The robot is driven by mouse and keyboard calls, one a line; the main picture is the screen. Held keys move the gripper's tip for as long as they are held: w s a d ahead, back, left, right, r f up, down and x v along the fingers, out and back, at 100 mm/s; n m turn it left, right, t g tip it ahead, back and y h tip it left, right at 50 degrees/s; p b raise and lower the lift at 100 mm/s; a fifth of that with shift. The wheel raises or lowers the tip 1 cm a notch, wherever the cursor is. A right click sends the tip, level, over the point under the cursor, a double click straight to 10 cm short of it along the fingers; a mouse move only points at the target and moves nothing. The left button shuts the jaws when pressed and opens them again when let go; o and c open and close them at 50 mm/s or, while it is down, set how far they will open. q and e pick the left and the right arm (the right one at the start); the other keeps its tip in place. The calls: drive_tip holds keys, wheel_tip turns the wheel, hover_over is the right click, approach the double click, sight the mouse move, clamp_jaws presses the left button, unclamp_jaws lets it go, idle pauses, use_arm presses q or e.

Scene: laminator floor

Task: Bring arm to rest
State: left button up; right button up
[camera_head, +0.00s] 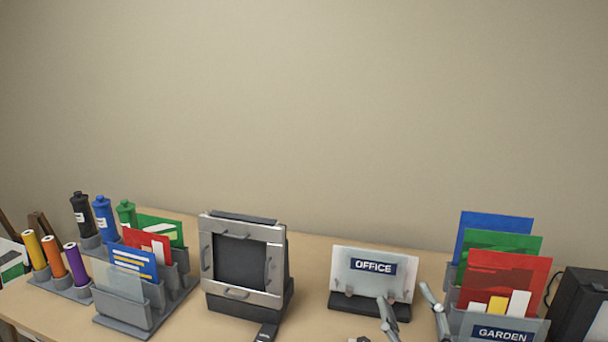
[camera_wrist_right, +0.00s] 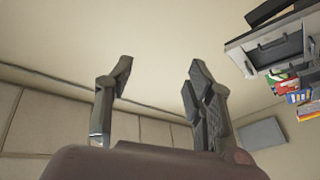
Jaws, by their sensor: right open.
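My right gripper (camera_head: 408,308) shows at the lower right of the head view, in front of the OFFICE sign holder (camera_head: 372,266). Its fingers are apart with nothing between them. In the right wrist view the gripper (camera_wrist_right: 160,90) is also open and empty, with wall behind the fingers. The laminator-like machine (camera_head: 240,262) with a silver frame stands left of the OFFICE holder, and also shows at the upper right of the wrist view (camera_wrist_right: 268,48). My left gripper is not in view.
A rack (camera_head: 120,318) of cards and several colored rolls (camera_head: 76,264) stand at the left of the wooden table (camera_head: 305,290). A GARDEN holder (camera_head: 500,331) with colored sheets stands at the right, close to my right gripper. A black box (camera_head: 575,305) is beyond it.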

drive_tip(key=s+d+f+m+g+h, duration=0.2)
drive_tip(key=f+g, duration=0.1)
drive_tip(key=f, duration=0.3)
drive_tip(key=s+d+f+m+g+h, duration=0.1)
drive_tip(key=d+f+m+g, duration=0.15)
drive_tip(key=f, duration=0.45)
drive_tip(key=s+a+f+m+g+y, duration=0.1)
drive_tip(key=s+f+g, duration=1)
drive_tip(key=s+f, duration=0.85)
wheel_tip(320, 180, down, 29)
drive_tip(key=s+g+b, duration=0.2)
drive_tip(key=b, duration=0.3)
drive_tip(key=s+d+f+b, duration=0.3)
drive_tip(key=s+f+b, duration=0.2)
drive_tip(key=s+f, duration=1.2)
wheel_tip(320, 180, down, 4)
drive_tip(key=shift+f+g, duration=0.1)
drive_tip(key=shift+g, duration=0.25)
